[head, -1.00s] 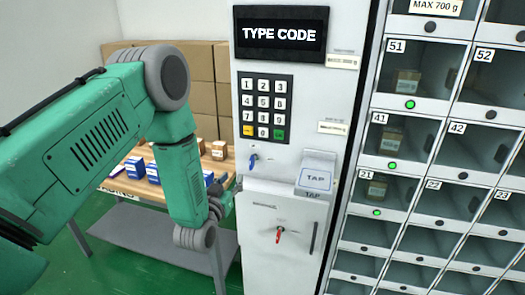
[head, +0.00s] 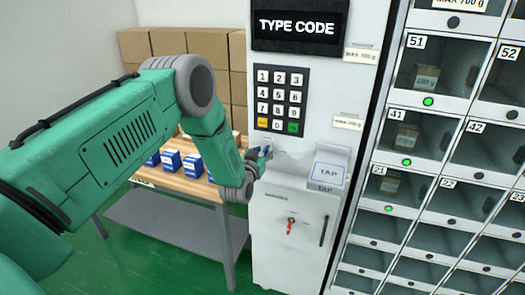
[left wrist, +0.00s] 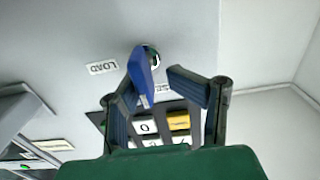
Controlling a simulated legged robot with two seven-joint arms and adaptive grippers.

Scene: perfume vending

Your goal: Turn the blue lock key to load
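The blue lock key (left wrist: 141,74) sits in a round lock (left wrist: 153,56) on the grey front of the vending machine (head: 272,217). In the left wrist view the key slants beside a LOAD label (left wrist: 102,67); a second label is partly hidden. My left gripper (left wrist: 154,80) is open, with its fingers on either side of the key. The key lies close to the left finger, with a gap to the right finger; I cannot tell whether it touches. In the head view my left gripper (head: 257,160) is at the lock, below the keypad. My right gripper is not in view.
The keypad (head: 280,98) is just above the lock, and the TAP reader (head: 330,172) juts out to its right. A red key (head: 290,226) is lower down. A table with blue boxes (head: 192,166) stands to the left. Lockers (head: 440,130) fill the right.

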